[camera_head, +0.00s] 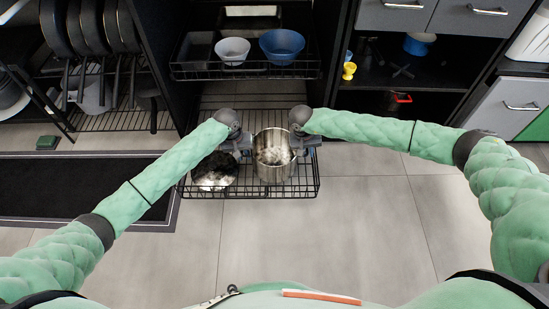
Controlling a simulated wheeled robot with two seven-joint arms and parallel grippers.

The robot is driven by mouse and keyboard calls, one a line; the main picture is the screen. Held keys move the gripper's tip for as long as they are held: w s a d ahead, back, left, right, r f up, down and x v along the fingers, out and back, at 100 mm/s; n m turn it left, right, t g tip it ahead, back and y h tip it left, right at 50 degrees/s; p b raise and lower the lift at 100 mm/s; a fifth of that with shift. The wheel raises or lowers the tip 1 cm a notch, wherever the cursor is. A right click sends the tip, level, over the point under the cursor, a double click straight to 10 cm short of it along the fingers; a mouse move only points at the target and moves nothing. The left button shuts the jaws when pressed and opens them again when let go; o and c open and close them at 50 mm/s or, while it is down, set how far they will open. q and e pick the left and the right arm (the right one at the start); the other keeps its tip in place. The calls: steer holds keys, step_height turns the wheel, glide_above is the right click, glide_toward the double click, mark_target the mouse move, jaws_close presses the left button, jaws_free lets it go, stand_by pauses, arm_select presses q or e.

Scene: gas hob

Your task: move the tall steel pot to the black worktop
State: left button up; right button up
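The tall steel pot (275,172) stands upright in the lower pulled-out wire basket (300,190), in the middle of the head view. My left gripper (244,151) is at the left side of the pot's rim. My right gripper (301,146) is at the right side of the rim. Both are very close to the pot. The fingers are too small and partly covered to tell whether they are open or shut on it. I cannot pick out the black worktop with certainty.
A shiny lidded pan (214,174) lies left of the pot in the same basket. An upper wire basket (245,75) holds a white bowl (233,50) and a blue bowl (282,46). A dark mat (80,190) lies left. The tiled floor (370,220) at right is clear.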

arm_select(q)
jaws_close()
steer(key=shift+w+r, duration=0.1)
stand_by(1.5)
